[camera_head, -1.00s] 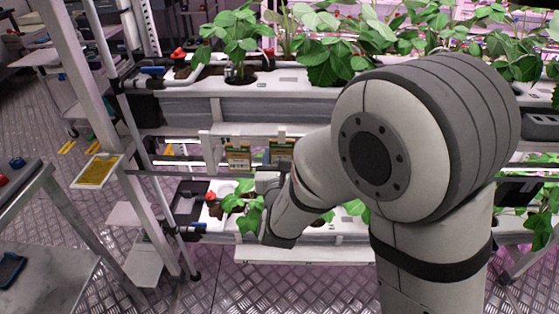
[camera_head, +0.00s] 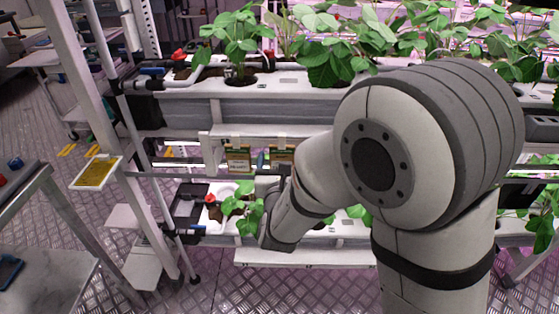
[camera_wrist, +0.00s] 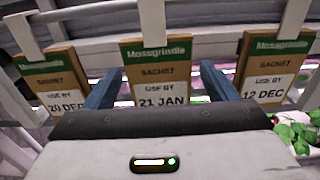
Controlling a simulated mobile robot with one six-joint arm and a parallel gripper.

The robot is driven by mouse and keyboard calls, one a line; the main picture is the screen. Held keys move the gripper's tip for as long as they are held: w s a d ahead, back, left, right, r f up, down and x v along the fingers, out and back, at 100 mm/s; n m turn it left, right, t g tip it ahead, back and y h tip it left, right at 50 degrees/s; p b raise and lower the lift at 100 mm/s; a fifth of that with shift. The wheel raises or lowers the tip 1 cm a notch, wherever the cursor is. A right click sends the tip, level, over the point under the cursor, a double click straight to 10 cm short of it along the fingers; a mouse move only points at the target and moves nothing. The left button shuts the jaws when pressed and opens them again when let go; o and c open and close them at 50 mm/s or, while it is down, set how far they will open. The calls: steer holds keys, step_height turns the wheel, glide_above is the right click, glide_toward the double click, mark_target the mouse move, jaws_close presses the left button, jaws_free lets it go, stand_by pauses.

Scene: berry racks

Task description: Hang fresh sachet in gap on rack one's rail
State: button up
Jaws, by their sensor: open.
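In the wrist view three brown Mossgrindle sachets with green tops hang by pale straps in front of a rail (camera_wrist: 95,48). The middle sachet (camera_wrist: 160,72), marked 21 JAN, is between the blue fingers of my gripper (camera_wrist: 159,84). The left sachet (camera_wrist: 55,80) reads 20 DEC and the right sachet (camera_wrist: 272,72) reads 12 DEC. In the head view two sachets show below the upper trough, one left (camera_head: 238,158) and one right (camera_head: 281,155); my arm hides the rest.
Strawberry plants (camera_head: 335,55) fill the upper white trough (camera_head: 285,88). A lower trough with plants (camera_head: 247,212) is beside and below my wrist. A grey cart (camera_head: 40,240) stands at left, with open floor nearby.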

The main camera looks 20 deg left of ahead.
steer(key=shift+s, duration=0.1)
steer(key=b+v, duration=0.4)
steer(key=v, duration=0.3)
steer(key=shift+s, duration=0.3)
steer(key=shift+d, duration=0.15)
